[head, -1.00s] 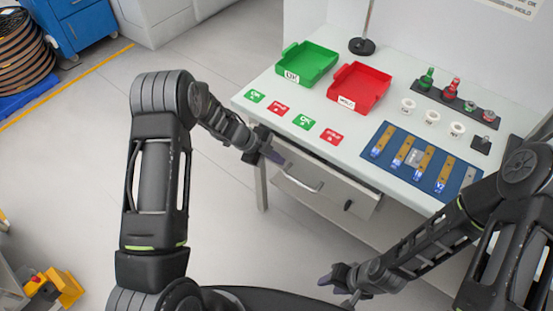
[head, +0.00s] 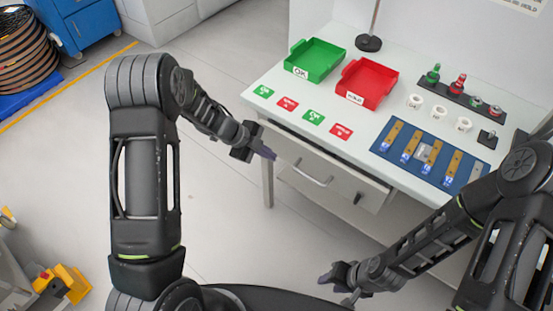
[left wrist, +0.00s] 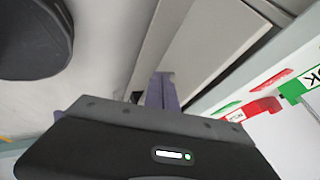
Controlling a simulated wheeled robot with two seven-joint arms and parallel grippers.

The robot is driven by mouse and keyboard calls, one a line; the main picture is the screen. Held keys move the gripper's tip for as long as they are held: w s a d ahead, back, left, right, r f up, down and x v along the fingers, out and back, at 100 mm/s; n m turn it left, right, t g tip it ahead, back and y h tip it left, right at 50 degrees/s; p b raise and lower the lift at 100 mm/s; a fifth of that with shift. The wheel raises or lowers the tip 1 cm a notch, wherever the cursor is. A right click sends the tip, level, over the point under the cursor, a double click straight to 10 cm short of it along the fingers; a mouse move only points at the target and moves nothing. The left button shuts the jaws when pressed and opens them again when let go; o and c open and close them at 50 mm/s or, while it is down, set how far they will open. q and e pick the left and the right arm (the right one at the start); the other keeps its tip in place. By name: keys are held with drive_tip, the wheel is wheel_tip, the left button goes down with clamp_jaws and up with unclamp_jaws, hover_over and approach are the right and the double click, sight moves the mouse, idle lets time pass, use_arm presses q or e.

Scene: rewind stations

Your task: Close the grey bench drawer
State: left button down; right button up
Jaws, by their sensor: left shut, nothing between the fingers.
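The grey bench drawer (head: 335,183) is under the white bench top and has a pale bar handle (head: 312,178). Its front stands a little out from under the bench edge, with a dark gap along its top. My left gripper (head: 267,152) is shut and empty, near the drawer's left end and left of the handle. In the left wrist view its purple fingers (left wrist: 160,90) point toward a grey panel; I cannot tell whether they touch it. My right gripper (head: 328,279) is low in front of the bench, away from the drawer; its finger gap is unclear.
On the bench (head: 262,83) are a green tray (head: 315,62), a red tray (head: 368,80), small labels, a blue mat (head: 427,157) with strips, and white rings. A stand pole (head: 369,42) is behind.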

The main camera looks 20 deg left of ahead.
use_arm(q)
drive_tip(key=v, duration=0.3)
drive_tip(key=shift+s+a+r, duration=0.2)
drive_tip(key=shift+a, duration=0.1)
drive_tip(key=s+d+f+b, duration=0.1)
drive_tip(key=s+d+b, duration=0.6)
drive_tip(key=s+d, duration=0.1)
drive_tip(key=shift+s+d+f+h, duration=0.2)
drive_tip(key=shift+s+f+h, duration=0.1)
drive_tip(key=shift+s, duration=0.45)
